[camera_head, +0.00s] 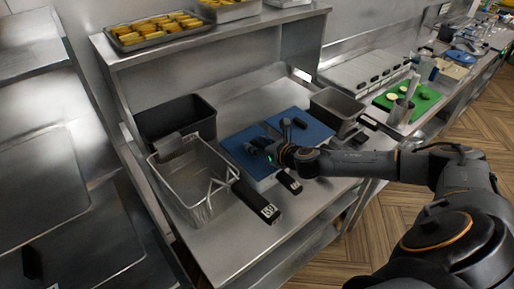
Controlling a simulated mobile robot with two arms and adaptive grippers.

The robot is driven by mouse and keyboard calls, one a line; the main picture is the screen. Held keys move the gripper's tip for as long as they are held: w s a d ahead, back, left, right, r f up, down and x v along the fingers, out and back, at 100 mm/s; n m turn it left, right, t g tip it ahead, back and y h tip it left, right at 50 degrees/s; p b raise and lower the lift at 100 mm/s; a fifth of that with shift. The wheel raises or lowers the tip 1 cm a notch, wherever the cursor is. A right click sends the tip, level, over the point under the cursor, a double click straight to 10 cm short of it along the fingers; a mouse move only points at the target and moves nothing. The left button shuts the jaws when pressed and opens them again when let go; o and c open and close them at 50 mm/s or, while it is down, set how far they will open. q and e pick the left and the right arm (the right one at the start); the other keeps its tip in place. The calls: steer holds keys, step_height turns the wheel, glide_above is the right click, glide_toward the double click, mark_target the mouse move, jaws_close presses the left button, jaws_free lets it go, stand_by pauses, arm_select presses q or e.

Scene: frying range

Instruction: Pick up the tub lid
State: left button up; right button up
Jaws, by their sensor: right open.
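A flat blue lid-like panel (237,148) lies on the steel counter, right of the wire basket. A pale side shows below its front edge. A second blue panel (316,132) lies against it on the right, with a dark handle-like piece on top; I cannot tell which of the two is the tub lid, or whether they are one piece. My right gripper (262,151) is open over the blue surface, its arm coming from the right. I cannot tell whether its fingers touch the panel. The gripper and wrist hide part of the blue surface. My left gripper is not in view.
A wire fry basket (186,167) with a black handle stands left, before a dark bin (175,117). A steel pan (337,104) stands right of the blue panels. A green board (417,100) lies farther right. A shelf above holds a tray of yellow food (152,39).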

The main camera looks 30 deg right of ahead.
jaws_close()
stand_by(0.4)
